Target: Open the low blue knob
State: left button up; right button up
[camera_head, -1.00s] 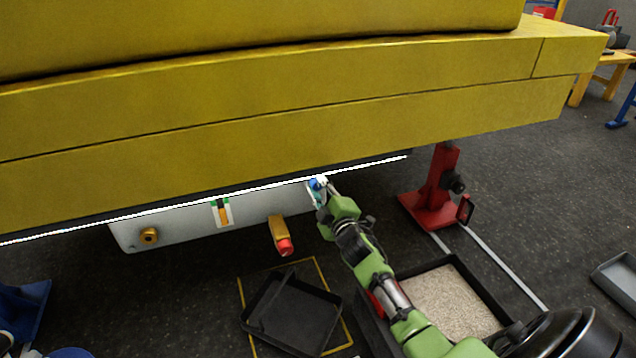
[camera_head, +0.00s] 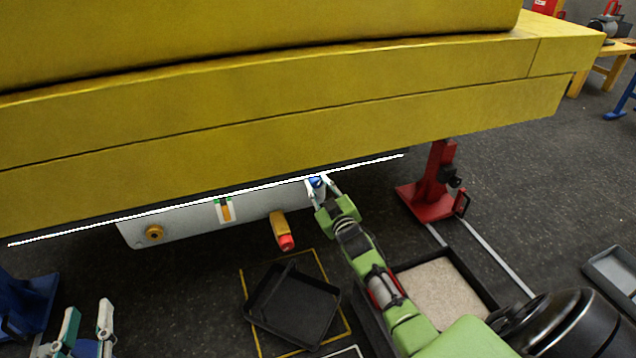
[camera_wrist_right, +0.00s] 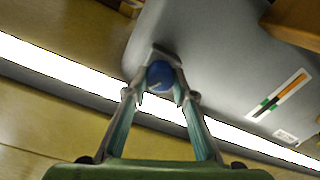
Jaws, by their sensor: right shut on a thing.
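The low blue knob (camera_wrist_right: 160,76) sits on the grey panel, and it also shows at the right end of that panel in the head view (camera_head: 316,182). My right gripper (camera_wrist_right: 160,85) is shut on the knob, with one finger on each side of it. The same right gripper (camera_head: 319,187) reaches up to the panel from below in the head view. My left gripper (camera_head: 88,325) is at the bottom left of the head view, fingers apart and empty, well away from the knob.
The grey panel (camera_head: 185,226) hangs under the large yellow boom (camera_head: 300,105) and carries a brass fitting (camera_head: 154,233) and a red-tipped part (camera_head: 286,242). A black tray (camera_head: 293,305) lies on the floor below. A red stand (camera_head: 434,190) is right of my right arm.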

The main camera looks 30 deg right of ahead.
pick_arm(q)
jog(key=shift+f, duration=0.35)
pick_arm(e)
jog(key=shift+f, duration=0.1)
jog(key=o, duration=1.1)
jog(key=v, duration=1.2)
